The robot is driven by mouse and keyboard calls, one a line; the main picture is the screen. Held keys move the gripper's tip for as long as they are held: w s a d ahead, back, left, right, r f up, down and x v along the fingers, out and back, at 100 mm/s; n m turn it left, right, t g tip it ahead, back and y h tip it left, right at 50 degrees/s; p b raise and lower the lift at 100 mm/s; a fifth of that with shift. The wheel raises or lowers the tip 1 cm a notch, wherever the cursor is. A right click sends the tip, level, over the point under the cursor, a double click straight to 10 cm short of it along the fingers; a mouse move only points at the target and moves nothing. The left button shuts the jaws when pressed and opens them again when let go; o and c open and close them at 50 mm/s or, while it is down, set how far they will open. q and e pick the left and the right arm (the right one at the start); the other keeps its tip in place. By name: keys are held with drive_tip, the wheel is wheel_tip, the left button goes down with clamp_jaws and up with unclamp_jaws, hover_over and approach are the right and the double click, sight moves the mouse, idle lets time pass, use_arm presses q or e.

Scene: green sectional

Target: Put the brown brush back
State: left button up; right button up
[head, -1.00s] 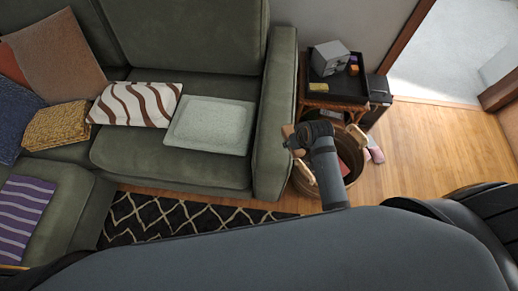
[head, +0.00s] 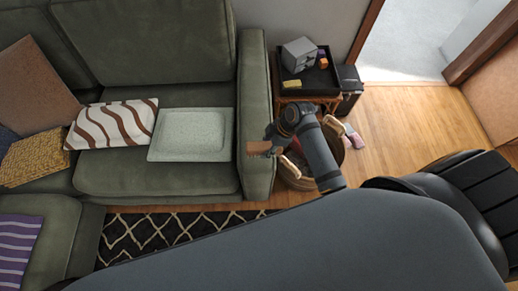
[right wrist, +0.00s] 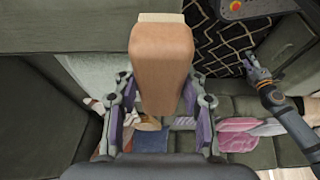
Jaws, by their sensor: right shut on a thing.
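The brown brush (head: 258,148) shows small in the head view, in front of the green sofa's right armrest. My right gripper (head: 271,142) is shut on it. In the right wrist view the brush (right wrist: 162,65) is large, a brown block with a pale strip along its far end, between the fingers of my right gripper (right wrist: 161,105). My left gripper (right wrist: 253,66) shows at the right of the right wrist view, apart from the brush; its finger opening is unclear. It is outside the head view.
A side table holds a black tray (head: 328,82) with a grey box (head: 299,54), a yellow block (head: 291,84) and an orange item (head: 323,63). A wicker basket (head: 298,182) stands below, partly hidden by my arm. A pale cushion (head: 188,134) lies on the sofa. Wooden floor (head: 410,120) is clear at right.

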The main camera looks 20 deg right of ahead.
sight(260, 146)
drive_tip(key=w+f, duration=0.1)
drive_tip(key=w+a+f, duration=0.1)
drive_tip(key=f, duration=0.1)
drive_tip(key=w+f, duration=0.1)
drive_tip(key=f, duration=0.1)
drive_tip(key=shift+w+a, duration=0.15)
drive_tip(key=shift+w, duration=0.1)
drive_tip(key=shift+w+f+b, duration=0.2)
drive_tip(key=shift+f+b, duration=0.15)
drive_tip(key=shift+f, duration=1.45)
drive_tip(key=shift+a+f, duration=0.1)
drive_tip(key=o, duration=1.2)
drive_tip(key=v, duration=1.2)
drive_tip(key=shift+p, duration=0.35)
